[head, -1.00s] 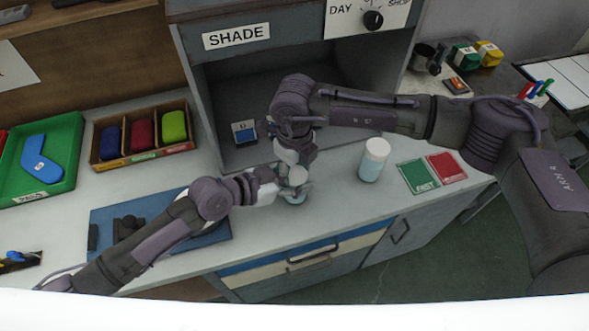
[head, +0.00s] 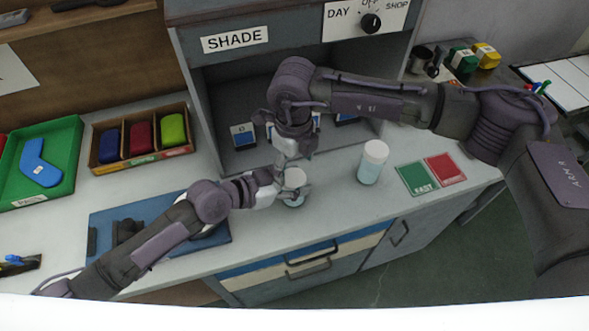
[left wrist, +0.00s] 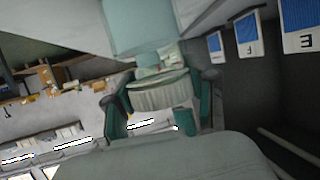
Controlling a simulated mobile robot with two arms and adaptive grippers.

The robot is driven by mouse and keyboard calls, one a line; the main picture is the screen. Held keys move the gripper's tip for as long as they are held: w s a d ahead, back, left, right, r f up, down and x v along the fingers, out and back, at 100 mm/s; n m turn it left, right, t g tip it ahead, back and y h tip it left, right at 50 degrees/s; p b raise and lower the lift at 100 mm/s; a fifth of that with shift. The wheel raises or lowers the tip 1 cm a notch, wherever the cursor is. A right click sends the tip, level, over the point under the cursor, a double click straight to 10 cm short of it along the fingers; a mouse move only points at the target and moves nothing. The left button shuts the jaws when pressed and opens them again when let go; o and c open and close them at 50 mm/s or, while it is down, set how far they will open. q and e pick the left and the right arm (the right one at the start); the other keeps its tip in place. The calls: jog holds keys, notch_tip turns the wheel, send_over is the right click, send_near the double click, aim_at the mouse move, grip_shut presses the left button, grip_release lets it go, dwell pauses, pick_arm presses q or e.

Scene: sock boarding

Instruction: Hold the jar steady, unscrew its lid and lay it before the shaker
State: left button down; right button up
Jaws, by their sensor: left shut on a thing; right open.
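The jar (head: 295,179) stands at the front of the counter, below the booth opening. My left gripper (head: 292,190) is shut around it from the left. My right gripper (head: 285,158) is open above the jar in the head view. I cannot tell whether the lid is seated or loose on the jar.
Green (head: 416,177) and red (head: 446,168) cards lie right of the shaker. A blue mat (head: 103,218) lies under my left arm. The booth wall (head: 195,105) rises behind the jar. The counter in front of the shaker is clear.

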aim_at(294, 177)
pick_arm(q)
jog(key=shift+f, duration=0.1)
pick_arm(e)
jog(key=shift+r, duration=0.5)
jog(key=c, duration=0.3)
notch_tip(294, 177, up, 3)
jog(key=m, duration=0.5)
jog(key=shift+f+m, duration=0.1)
jog(key=shift+m, duration=0.3)
jog(key=shift+f, duration=3.9)
jog(key=c, duration=1)
jog(key=n, duration=0.4)
